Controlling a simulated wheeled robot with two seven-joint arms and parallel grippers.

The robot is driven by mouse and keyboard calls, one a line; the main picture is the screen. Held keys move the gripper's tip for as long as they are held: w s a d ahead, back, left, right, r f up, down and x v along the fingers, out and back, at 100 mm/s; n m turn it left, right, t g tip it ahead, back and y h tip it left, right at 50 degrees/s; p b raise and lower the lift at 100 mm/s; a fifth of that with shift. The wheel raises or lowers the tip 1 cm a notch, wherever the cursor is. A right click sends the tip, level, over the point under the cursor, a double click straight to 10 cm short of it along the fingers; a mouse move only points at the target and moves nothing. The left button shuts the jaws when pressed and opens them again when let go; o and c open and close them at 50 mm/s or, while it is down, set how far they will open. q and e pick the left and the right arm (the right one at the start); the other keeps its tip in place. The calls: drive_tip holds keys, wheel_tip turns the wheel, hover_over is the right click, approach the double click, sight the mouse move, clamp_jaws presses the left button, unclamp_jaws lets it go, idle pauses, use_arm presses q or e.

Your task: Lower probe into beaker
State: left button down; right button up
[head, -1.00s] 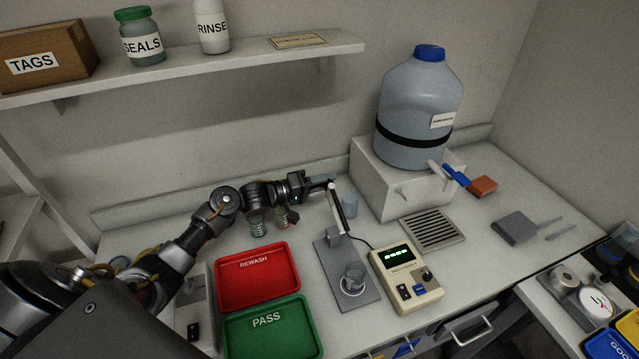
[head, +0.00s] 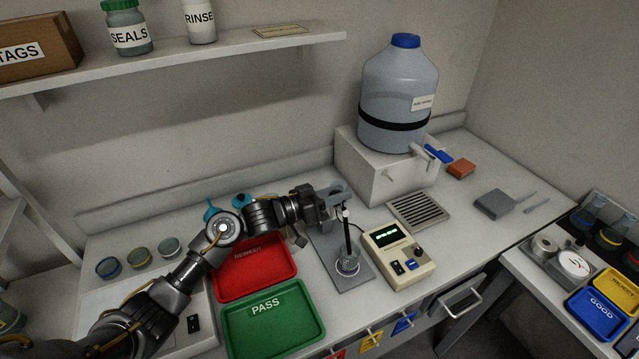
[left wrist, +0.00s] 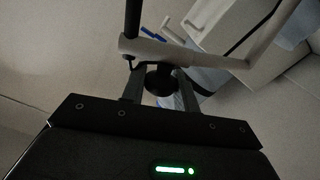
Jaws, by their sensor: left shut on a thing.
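The probe (head: 347,232) is a black rod hanging nearly upright from a pale swing arm. Its lower end overlaps the clear glass beaker (head: 348,267) in the head view and appears inside its rim; how deep it sits is hard to tell. The beaker stands on the grey stand plate (head: 355,284). My left gripper (head: 338,194) is at the top of the probe, shut on the probe arm. In the left wrist view, a dark knob on the pale probe arm (left wrist: 200,56) lies between my fingers (left wrist: 158,84). My right gripper is out of view.
The beige meter (head: 399,254) with a green display stands right of the beaker. The red REWASH tray (head: 256,283) and green PASS tray (head: 300,343) lie to the left. A large water jug (head: 397,90) on a white block stands behind. A drain grille (head: 418,209) lies behind the meter.

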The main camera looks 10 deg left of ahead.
sight(344, 218)
use_arm(q)
drive_tip(key=s+d+f+m, duration=0.1)
drive_tip(key=s+d+m, duration=0.1)
drive_tip(key=s, duration=0.1)
drive_tip(key=shift+f+m, duration=0.4)
drive_tip(key=shift+s+d+f, duration=0.5)
drive_tip(key=shift+s+f, duration=0.15)
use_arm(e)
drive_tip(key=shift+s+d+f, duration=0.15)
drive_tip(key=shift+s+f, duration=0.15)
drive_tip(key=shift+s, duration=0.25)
use_arm(q)
drive_tip(key=c, duration=1.1)
unclamp_jaws()
